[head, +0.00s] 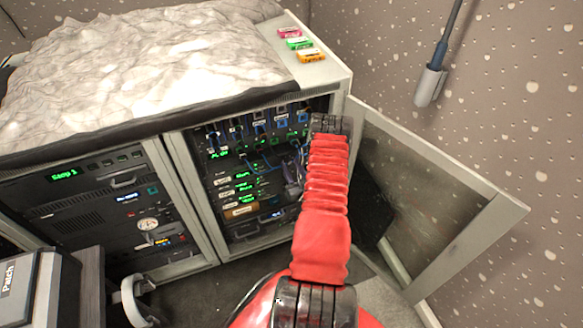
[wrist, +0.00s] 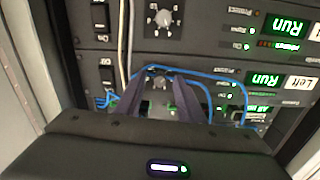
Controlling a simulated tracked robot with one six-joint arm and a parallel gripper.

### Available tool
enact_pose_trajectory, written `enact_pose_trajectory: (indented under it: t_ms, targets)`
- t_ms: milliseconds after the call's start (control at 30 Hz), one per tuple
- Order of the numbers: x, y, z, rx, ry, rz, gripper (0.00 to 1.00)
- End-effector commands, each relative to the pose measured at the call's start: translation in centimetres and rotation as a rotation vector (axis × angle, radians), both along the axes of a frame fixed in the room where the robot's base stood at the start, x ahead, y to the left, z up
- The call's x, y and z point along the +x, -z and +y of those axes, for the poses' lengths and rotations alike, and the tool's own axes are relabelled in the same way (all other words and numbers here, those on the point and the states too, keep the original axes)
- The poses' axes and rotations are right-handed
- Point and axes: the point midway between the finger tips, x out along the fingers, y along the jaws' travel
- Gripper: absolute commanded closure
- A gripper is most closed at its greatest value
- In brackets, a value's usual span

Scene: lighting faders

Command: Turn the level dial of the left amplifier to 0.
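The amplifier labelled Left (wrist: 293,82) is a dark rack unit with a green Run display, in the middle of the wrist view. A small dial (wrist: 160,82) on this row shows between my fingers, partly hidden; its setting cannot be read. My gripper (wrist: 160,77) has two dark purple fingers, spread with a gap, one on each side of the dial. I cannot tell whether they touch it.
Blue cables (wrist: 205,82) loop close around my fingers, and pale cables (wrist: 125,40) hang at left. Another unit above has a numbered dial (wrist: 165,18). The open rack door (head: 440,205) stands right of my arm. A crumpled cover (head: 150,60) lies on top.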

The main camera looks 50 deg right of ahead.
Motion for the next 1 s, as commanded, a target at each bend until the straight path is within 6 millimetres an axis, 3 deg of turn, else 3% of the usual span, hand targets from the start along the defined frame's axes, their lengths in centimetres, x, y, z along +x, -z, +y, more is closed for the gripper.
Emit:
enact_pose_trajectory:
  t_ms: [133,600,1000]
  targets:
    - [-0.03,0.00,0.01,0.000,0.000,0.000,0.67]
    - [-0.05,-0.01,0.02,0.000,0.000,0.000,1.00]
    - [-0.06,0.00,0.02,-0.062,0.000,0.037,1.00]
